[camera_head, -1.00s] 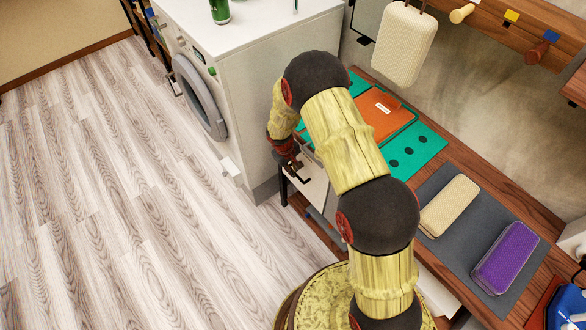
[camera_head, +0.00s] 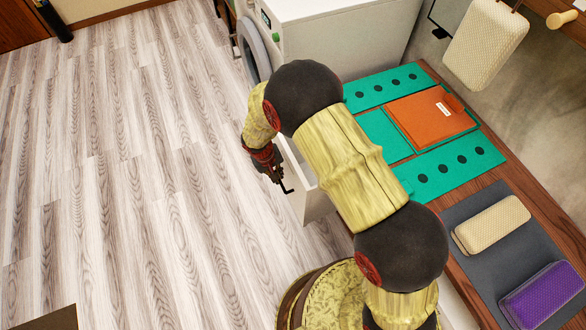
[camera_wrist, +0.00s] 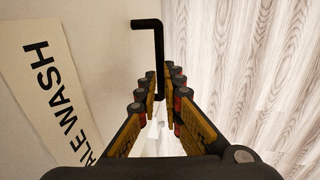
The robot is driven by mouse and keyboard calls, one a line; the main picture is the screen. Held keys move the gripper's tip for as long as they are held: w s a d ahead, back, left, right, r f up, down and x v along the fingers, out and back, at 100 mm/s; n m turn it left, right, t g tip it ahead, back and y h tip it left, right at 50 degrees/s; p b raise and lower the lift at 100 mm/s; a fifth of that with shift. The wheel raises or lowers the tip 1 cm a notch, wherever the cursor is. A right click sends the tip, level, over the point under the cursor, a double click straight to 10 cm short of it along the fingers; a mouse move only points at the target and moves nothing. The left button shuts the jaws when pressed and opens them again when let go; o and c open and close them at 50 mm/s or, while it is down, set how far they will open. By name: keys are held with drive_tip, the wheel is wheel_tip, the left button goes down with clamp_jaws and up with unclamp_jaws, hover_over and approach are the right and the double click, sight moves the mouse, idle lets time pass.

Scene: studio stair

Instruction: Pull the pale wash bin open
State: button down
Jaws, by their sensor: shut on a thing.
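The pale wash bin (camera_head: 314,205) is a white bin low at the left side of the bench, and it stands out past the bench edge. Its front fills the left of the wrist view, with a cream label (camera_wrist: 45,80) reading "ALE WASH". A black bent bar handle (camera_wrist: 148,24) stands off that front; it also shows in the head view (camera_head: 288,188). My gripper (camera_wrist: 160,88) is shut on the handle, its two fingers on either side of the bar. In the head view my gripper (camera_head: 273,172) is beside the bin front, and my arm hides part of the bin.
The wood-plank floor (camera_head: 130,190) left of the bin is clear. A white washing machine (camera_head: 340,40) stands behind. The bench holds a green mat (camera_head: 455,165) with an orange pad (camera_head: 425,118), and a grey mat (camera_head: 475,255) with cream and purple blocks.

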drive_tip(key=shift+s+a, duration=0.2)
drive_tip(key=shift+a, duration=0.3)
drive_tip(key=shift+s+a, duration=0.2)
drive_tip(key=shift+a, duration=0.3)
drive_tip(key=c, duration=2.2)
unclamp_jaws()
drive_tip(key=shift+r, duration=0.1)
wheel_tip(320, 180, up, 12)
drive_tip(key=a, duration=0.2)
drive_tip(key=shift+s+f, duration=0.2)
drive_tip(key=shift+s, duration=0.25)
